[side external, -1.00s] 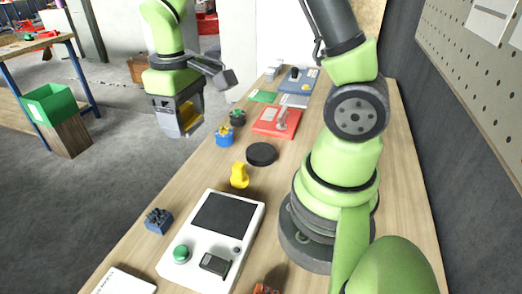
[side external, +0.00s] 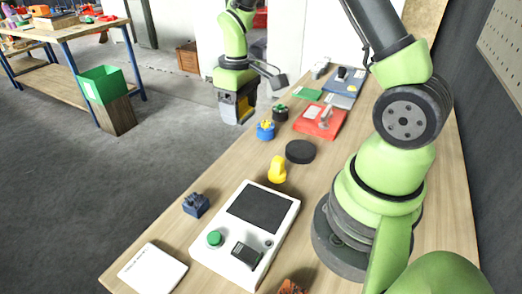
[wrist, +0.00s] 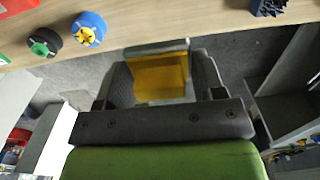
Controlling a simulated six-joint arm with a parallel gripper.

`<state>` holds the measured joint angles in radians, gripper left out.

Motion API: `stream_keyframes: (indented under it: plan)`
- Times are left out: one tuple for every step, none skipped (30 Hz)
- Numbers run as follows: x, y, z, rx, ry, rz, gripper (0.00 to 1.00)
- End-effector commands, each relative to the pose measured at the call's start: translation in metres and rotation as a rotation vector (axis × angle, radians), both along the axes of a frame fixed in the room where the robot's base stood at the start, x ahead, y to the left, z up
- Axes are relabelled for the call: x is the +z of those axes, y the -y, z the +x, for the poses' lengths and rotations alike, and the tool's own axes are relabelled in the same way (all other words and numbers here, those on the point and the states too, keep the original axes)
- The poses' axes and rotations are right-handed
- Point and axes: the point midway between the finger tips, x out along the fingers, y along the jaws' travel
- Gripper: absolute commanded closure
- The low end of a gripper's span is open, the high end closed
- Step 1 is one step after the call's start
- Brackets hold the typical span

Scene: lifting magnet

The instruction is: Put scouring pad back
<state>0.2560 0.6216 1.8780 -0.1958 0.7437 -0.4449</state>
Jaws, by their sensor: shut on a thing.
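My gripper (side external: 238,110) hangs off the left edge of the table, above the grey floor, pointing down. It is shut on a yellow block with a grey edge, which looks like the scouring pad (wrist: 160,80). In the wrist view the pad sits between the two dark fingers. The pad touches neither table nor floor. The wrist view shows the table's edge just beyond it.
On the wooden table (side external: 225,172) stand a blue knob (side external: 265,130), a black-green knob (side external: 280,113), a red plate (side external: 320,121), a black disc (side external: 300,152), a yellow piece (side external: 277,170) and a white panel (side external: 247,232).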

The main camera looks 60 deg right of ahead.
Motion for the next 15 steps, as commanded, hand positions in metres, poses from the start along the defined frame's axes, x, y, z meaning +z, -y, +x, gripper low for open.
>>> stream_keyframes:
  plan:
    - [-0.010, 0.016, 0.000, -0.009, -0.004, 0.001, 0.59]
    - [-0.015, 0.022, 0.001, -0.007, -0.004, 0.001, 0.59]
    - [-0.020, 0.030, 0.001, -0.005, -0.003, 0.000, 0.59]
    - [-0.023, 0.035, 0.001, -0.005, -0.002, 0.000, 0.59]
    - [-0.027, 0.038, 0.001, -0.004, -0.003, 0.000, 0.59]
    - [-0.033, 0.042, 0.001, -0.002, -0.003, 0.000, 0.59]
    - [-0.039, 0.043, 0.001, -0.001, -0.005, 0.001, 0.59]
    - [-0.045, 0.045, 0.001, 0.000, -0.005, 0.001, 0.59]
    - [-0.053, 0.045, 0.000, 0.002, -0.005, 0.001, 0.59]
    - [-0.059, 0.045, 0.000, 0.002, -0.005, 0.001, 0.59]
    - [-0.065, 0.045, 0.000, 0.001, -0.005, 0.001, 0.59]
    - [-0.071, 0.045, 0.001, 0.001, -0.004, 0.000, 0.59]
    - [-0.076, 0.044, 0.001, 0.002, -0.003, 0.000, 0.59]
    - [-0.080, 0.044, 0.001, 0.002, -0.003, 0.000, 0.59]
    - [-0.083, 0.044, 0.001, 0.002, -0.002, -0.001, 0.59]
